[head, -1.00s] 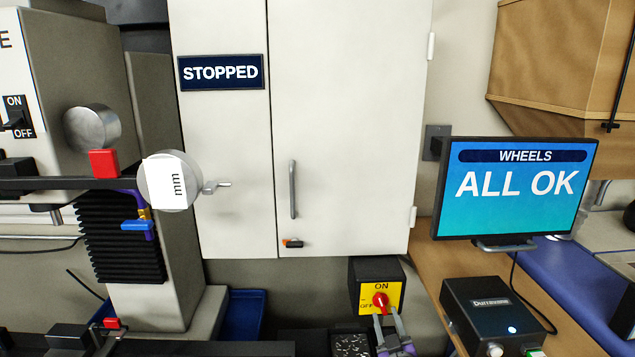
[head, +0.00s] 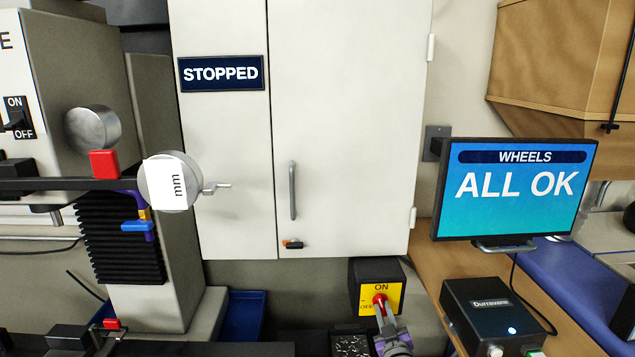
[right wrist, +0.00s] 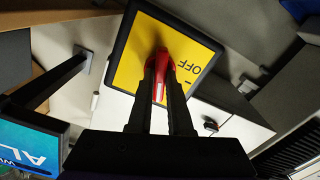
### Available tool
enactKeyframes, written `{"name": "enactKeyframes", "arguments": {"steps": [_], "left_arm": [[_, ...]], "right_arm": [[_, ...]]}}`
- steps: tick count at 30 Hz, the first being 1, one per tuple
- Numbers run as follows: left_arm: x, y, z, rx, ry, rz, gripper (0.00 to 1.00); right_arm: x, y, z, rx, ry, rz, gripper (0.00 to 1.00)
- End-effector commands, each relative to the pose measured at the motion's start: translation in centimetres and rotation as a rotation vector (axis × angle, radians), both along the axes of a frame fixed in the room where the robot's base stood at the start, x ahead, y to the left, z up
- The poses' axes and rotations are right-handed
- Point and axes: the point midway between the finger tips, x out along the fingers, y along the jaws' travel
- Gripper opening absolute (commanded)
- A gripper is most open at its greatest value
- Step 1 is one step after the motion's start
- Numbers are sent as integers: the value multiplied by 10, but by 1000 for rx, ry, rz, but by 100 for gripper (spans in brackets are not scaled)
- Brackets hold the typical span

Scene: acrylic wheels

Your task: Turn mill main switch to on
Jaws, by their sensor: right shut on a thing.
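The mill main switch is a red rotary handle (head: 380,299) on a yellow plate (head: 394,290) on a dark box, low in the middle of the head view. ON is printed at the plate's top and OFF at its left. My right gripper (head: 383,312) comes from below and is shut on the red handle. In the right wrist view the handle (right wrist: 182,68) shows between and beside the two dark fingers (right wrist: 162,62), with OFF printed to its right. The fingers cover part of the handle, so I cannot tell which mark it points to. My left gripper is not in view.
A cabinet door sign (head: 221,73) reads STOPPED. A monitor (head: 514,190) at the right reads WHEELS ALL OK. A black box (head: 490,308) with a lit button stands right of the switch. Another ON/OFF switch (head: 17,118) is at the far left.

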Motion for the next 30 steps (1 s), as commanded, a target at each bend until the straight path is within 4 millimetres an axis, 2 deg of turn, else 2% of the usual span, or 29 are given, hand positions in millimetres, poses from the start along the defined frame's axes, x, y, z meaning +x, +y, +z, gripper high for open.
{"name": "enactKeyframes", "arguments": {"steps": [10, 21, 22, 24, 27, 28, 30], "left_arm": [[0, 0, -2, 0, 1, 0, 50], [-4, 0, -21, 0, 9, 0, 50], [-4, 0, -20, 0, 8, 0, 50], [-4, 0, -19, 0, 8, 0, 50], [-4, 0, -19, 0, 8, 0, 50], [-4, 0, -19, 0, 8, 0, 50], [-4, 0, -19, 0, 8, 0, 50]], "right_arm": [[0, 0, -1, 24, 1, 0, 0], [0, 0, -1, 372, 14, 0, 0], [0, 0, -1, 374, 14, 0, 21], [0, 0, 0, 370, 13, 0, 34], [0, 0, 0, 369, 13, 0, 52], [0, 0, 0, 369, 13, 0, 55], [0, 0, 0, 368, 13, 0, 55]]}}
